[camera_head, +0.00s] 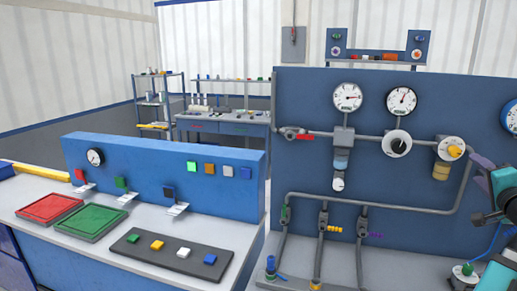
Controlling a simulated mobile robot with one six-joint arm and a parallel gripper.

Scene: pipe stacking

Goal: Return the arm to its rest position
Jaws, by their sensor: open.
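Part of my arm, teal and dark grey, enters at the right edge of the head view. My gripper (482,217) shows only in part there, in front of the right side of the blue pipe panel (410,255). It is open, and I see nothing held in it. The rest of my arm is cut off by the frame edge.
Pipes, round gauges (348,97) and colored valves cover the panel near my arm. A bench on the left holds a red tray (46,208), a green tray (88,220) and a dark strip (150,257) with colored blocks. Shelves (155,110) stand behind.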

